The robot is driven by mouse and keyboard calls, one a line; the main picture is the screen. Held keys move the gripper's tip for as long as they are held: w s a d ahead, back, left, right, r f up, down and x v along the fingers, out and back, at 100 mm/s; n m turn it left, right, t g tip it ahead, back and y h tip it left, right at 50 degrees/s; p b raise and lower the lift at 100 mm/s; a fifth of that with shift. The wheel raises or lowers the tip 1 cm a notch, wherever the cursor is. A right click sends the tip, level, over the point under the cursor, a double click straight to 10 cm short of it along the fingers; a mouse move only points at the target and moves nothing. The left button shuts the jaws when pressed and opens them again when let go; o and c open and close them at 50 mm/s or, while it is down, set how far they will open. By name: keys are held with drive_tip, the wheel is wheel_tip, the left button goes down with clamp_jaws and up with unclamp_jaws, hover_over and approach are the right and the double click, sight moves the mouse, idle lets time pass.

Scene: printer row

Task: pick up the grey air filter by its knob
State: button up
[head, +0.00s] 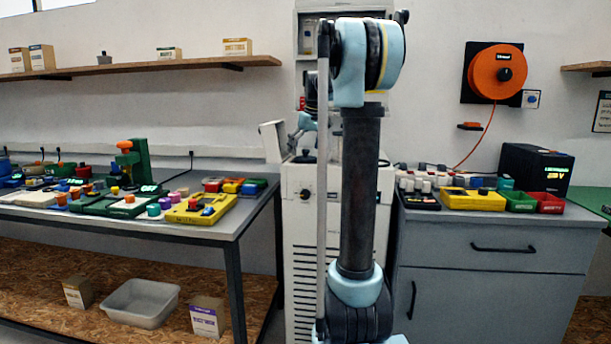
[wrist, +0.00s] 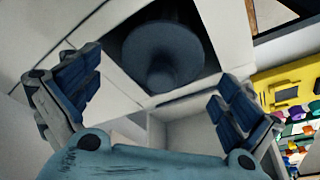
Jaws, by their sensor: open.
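A round dark grey disc with a knob (wrist: 163,65) faces the wrist camera, in a dark square area framed by pale panels; it looks like the air filter. My gripper (wrist: 158,98) is open, one finger at the left and one at the right of the wrist view. The knob shows between and beyond the fingers, with nothing held. The gap in depth is hard to judge. In the head view my arm stands before the tall white machine (head: 300,230) and hides much of it.
A bench (head: 245,212) with colourful parts stands at the left. A grey cabinet (head: 490,285) with a yellow tray (head: 472,200) and a black box (head: 535,168) stands at the right. A yellow panel (wrist: 290,88) shows in the wrist view. An orange reel (head: 497,72) hangs on the wall.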

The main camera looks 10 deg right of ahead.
drive_tip(key=shift+w+f, duration=0.1)
drive_tip(key=shift+f, duration=0.3)
drive_tip(key=c, duration=1.8)
drive_tip(key=shift+o, duration=0.2)
